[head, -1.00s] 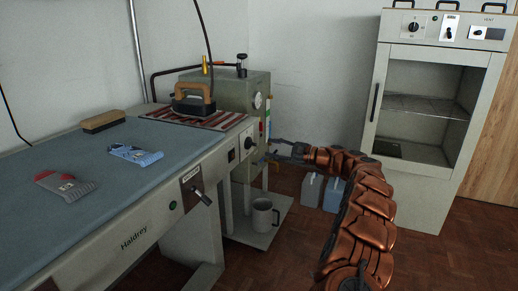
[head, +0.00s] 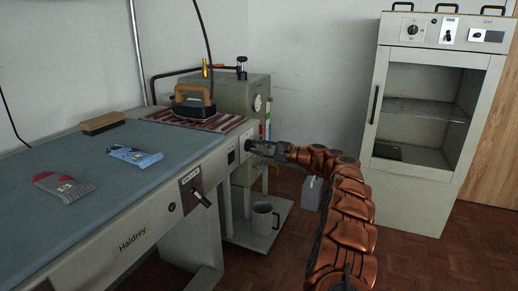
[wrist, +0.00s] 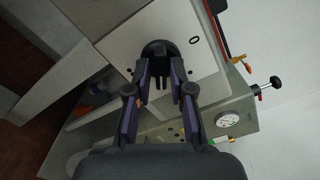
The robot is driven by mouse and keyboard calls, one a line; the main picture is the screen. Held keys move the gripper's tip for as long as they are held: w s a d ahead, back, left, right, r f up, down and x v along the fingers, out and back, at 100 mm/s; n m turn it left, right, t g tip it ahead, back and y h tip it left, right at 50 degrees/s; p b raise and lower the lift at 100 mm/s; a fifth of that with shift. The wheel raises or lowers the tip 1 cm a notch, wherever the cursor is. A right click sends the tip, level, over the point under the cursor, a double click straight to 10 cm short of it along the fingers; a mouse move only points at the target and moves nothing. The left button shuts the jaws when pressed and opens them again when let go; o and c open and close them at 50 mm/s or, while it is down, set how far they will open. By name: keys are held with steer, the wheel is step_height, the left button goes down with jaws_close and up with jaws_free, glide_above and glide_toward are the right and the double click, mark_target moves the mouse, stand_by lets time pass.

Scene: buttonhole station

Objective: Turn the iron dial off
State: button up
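The iron dial (head: 248,145) is a black round knob on the pale front panel at the right end of the blue-topped table. In the wrist view the black dial (wrist: 157,48) sits straight ahead, with a "0" mark printed on the panel to its right. My gripper (head: 257,149) is at the dial, its fingers pointing left toward the panel. In the wrist view its two fingers (wrist: 159,75) are apart, one on each side of the dial's near part. I cannot tell whether they touch it. The iron (head: 193,104) stands on a red-striped pad.
A lever switch (head: 201,197) sticks out of the table's front, left of the dial. A grey-green machine with a gauge (head: 257,103) stands behind. A mug (head: 264,218) is on the low shelf.

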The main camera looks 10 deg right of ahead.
jaws_close()
